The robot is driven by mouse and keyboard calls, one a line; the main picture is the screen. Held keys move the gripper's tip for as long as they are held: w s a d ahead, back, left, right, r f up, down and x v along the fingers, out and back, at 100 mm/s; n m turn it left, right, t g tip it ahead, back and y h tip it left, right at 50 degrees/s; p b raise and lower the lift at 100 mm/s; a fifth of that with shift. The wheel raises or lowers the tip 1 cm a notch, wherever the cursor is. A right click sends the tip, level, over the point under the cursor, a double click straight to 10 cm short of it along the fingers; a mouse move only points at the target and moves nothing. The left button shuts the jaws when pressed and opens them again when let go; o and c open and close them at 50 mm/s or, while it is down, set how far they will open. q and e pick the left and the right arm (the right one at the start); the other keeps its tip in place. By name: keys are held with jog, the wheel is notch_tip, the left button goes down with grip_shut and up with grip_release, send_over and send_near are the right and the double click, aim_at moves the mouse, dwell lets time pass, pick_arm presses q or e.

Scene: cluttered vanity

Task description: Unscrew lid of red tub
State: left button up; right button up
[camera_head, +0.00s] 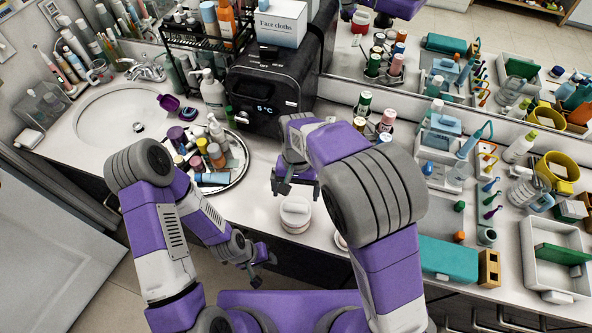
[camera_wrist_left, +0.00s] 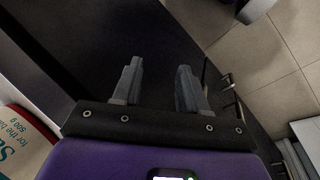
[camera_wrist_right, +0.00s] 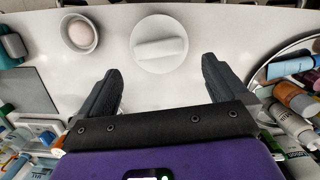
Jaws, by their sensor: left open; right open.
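A pale tub with a round white lid (camera_head: 295,206) stands on the counter near its front edge. In the right wrist view the lid (camera_wrist_right: 158,44) has a raised bar across its top. My right gripper (camera_head: 297,188) is open and empty above and behind the tub; the lid lies ahead of its fingers (camera_wrist_right: 160,68), untouched. My left gripper (camera_head: 258,266) is open and empty in front of the counter edge, left of the tub. In the left wrist view a white surface with red and teal print (camera_wrist_left: 22,140) shows at the left edge; I cannot tell whether it is this tub.
A round tray (camera_head: 240,172) crowded with bottles stands left of the tub, beside the sink (camera_head: 112,112). A black box (camera_head: 265,95) stands behind. Right of my right arm are a teal case (camera_head: 447,258) and a white box (camera_head: 545,265). A small bowl (camera_wrist_right: 80,34) shows near the lid.

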aim_at(295, 206)
jog(key=f, duration=0.2)
jog(key=s+f+b, duration=0.1)
jog(key=f, duration=0.4)
jog(key=shift+s+f, duration=0.15)
jog(key=shift+s, duration=0.2)
jog(key=shift+c, duration=0.3)
jog(key=c, duration=0.7)
jog(key=n, duration=0.4)
jog(key=shift+a+n+h, duration=0.1)
jog(key=shift+n+h, duration=0.2)
jog(key=shift+n, duration=0.5)
jog(key=n, duration=0.3)
jog(key=shift+n+h, duration=0.3)
jog(key=shift+h, duration=0.1)
